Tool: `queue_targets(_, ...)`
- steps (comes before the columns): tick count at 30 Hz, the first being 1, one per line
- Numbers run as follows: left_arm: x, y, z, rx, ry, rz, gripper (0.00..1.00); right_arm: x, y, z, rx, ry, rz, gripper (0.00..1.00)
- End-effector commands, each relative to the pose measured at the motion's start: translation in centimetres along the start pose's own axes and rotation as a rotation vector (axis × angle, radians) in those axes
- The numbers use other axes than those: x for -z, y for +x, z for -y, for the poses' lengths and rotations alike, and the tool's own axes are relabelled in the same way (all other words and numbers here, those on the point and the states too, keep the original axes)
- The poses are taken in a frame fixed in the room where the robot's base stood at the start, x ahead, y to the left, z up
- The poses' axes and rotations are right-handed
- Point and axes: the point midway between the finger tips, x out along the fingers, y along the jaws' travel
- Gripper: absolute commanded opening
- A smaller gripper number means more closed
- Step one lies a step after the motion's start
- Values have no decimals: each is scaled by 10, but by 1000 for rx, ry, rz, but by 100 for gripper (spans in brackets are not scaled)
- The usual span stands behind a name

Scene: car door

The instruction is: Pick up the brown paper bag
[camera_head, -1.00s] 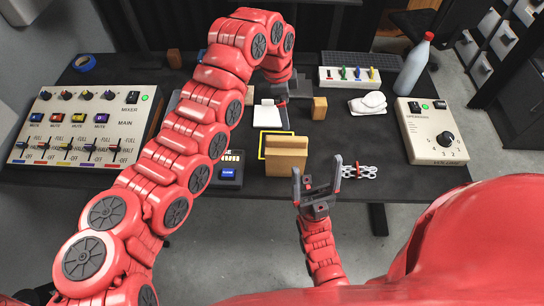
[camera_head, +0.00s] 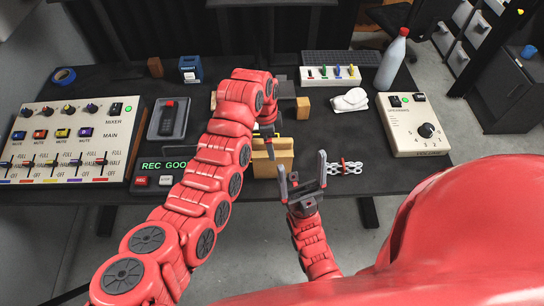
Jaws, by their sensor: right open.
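The tan, box-shaped item that looks like the brown paper bag (camera_head: 277,163) stands on the black table near its front edge, in the middle of the head view. My left arm reaches over the table, and its gripper (camera_head: 268,138) hangs at the bag's upper back side. Its fingers are partly hidden and small, so I cannot tell whether they touch the bag. My right gripper (camera_head: 302,165) is open and empty, just right of the bag and in front of the table edge, with its fingers pointing up.
A mixer panel (camera_head: 75,140) is at the left, beside a dark tray with a handheld device (camera_head: 168,118). A REC panel (camera_head: 155,180) is near the front.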

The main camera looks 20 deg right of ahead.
Motion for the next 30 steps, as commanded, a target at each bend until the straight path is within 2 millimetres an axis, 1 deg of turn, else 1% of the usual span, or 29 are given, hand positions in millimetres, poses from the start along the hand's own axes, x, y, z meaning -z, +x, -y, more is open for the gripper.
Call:
queue_targets(2, 1, 3, 0, -2, 1, 1, 100, 1, 8, 0, 0, 0, 0, 89)
queue_targets(7, 1, 23, 1, -2, 0, 2, 100, 4, 22, -1, 0, 0, 0, 89)
queue_targets(9, 1, 33, 1, -2, 1, 2, 100, 4, 22, -1, 0, 0, 0, 89)
queue_targets(13, 1, 44, 1, -1, 1, 1, 100, 4, 24, -1, 0, 0, 0, 89)
queue_targets(16, 1, 48, 1, 0, 0, -1, 100, 4, 24, -1, 0, 0, 0, 89)
queue_targets(23, 1, 49, 2, 2, -1, -2, 100, 4, 24, -1, 0, 0, 0, 89)
queue_targets(24, 1, 49, 2, 2, -1, -2, 96, 4, 24, -1, 0, 0, 0, 89)
queue_targets(26, 1, 49, 2, 2, -1, -2, 86, 4, 24, -1, 0, 0, 0, 89)
queue_targets(30, 1, 49, 2, 2, -1, -1, 60, 4, 24, -1, 0, 0, 0, 89)
